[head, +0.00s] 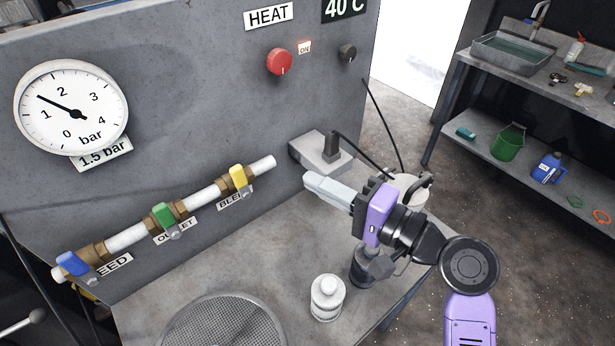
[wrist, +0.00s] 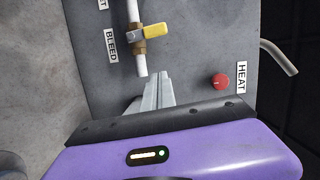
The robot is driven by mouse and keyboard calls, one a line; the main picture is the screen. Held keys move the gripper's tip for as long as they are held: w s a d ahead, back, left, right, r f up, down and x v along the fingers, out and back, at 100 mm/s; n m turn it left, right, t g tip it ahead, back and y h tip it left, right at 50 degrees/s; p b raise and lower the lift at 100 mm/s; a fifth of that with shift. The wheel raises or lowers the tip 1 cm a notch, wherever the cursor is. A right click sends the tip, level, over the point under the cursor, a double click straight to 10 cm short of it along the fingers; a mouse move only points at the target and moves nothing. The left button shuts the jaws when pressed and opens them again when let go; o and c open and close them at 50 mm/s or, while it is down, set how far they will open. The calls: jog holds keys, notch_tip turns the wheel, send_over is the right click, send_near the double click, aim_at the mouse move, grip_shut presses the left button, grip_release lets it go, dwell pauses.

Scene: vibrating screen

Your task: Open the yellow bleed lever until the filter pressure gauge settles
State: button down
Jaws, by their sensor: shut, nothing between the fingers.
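The yellow bleed lever (head: 238,177) is on a brass valve at the right end of the white pipe, above the partly hidden BLEED label (head: 235,199). In the wrist view, the yellow lever (wrist: 160,31) points right, crosswise to the pipe. The pressure gauge (head: 72,107) on the grey panel has its needle between 1 and 2 bar; a plate below reads 1.5 bar. My gripper (head: 307,182) is shut and empty, right of the pipe's open end and apart from the lever. Its fingertips (wrist: 158,76) also show in the wrist view.
A green lever (head: 163,214) and a blue lever (head: 72,263) are on the same pipe. A grey block (head: 320,153) stands behind my gripper. A white bottle (head: 327,298) and a round mesh sieve (head: 222,325) are on the bench. A red HEAT knob (head: 279,61) is above.

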aim_at(241, 183)
jog(key=w+a+p, duration=0.3)
jog(key=a, duration=0.6)
jog(key=shift+a+f, duration=0.2)
jog(key=shift+f, duration=0.05)
jog(key=shift+w, duration=0.15)
jog(key=shift+a+n, duration=0.1)
jog(key=shift+n, duration=0.2)
